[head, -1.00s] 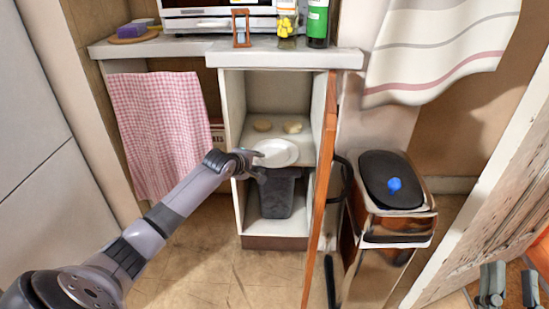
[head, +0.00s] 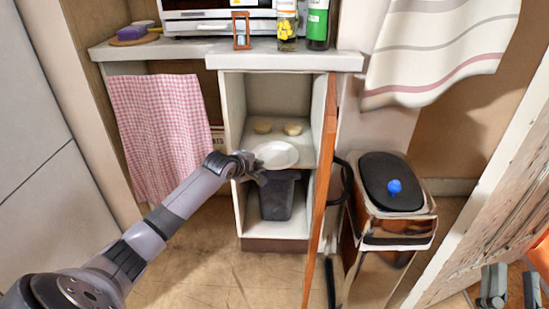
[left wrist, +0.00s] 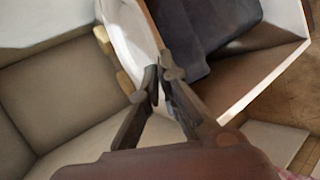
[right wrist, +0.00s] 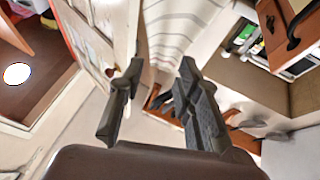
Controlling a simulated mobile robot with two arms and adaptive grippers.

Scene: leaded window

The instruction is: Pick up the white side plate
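The white side plate (head: 277,154) lies at the front of the shelf inside the open cabinet. Its rim reaches the shelf's front edge. My left gripper (head: 261,168) is at the plate's near left rim. In the left wrist view, the plate (left wrist: 132,30) runs down to the left fingertips (left wrist: 161,76), which are close together with the rim between them. The gripper looks shut on the rim; the exact contact is partly hidden. My right gripper (head: 509,286) is far off at the lower right. Its fingers (right wrist: 155,78) are apart and empty.
Two small round tan items (head: 292,129) sit behind the plate. A dark bin (head: 277,198) stands in the compartment below. The open orange-brown cabinet door (head: 318,190) borders the right side. A pedal bin (head: 392,182) stands further right. The counter (head: 285,57) overhangs above.

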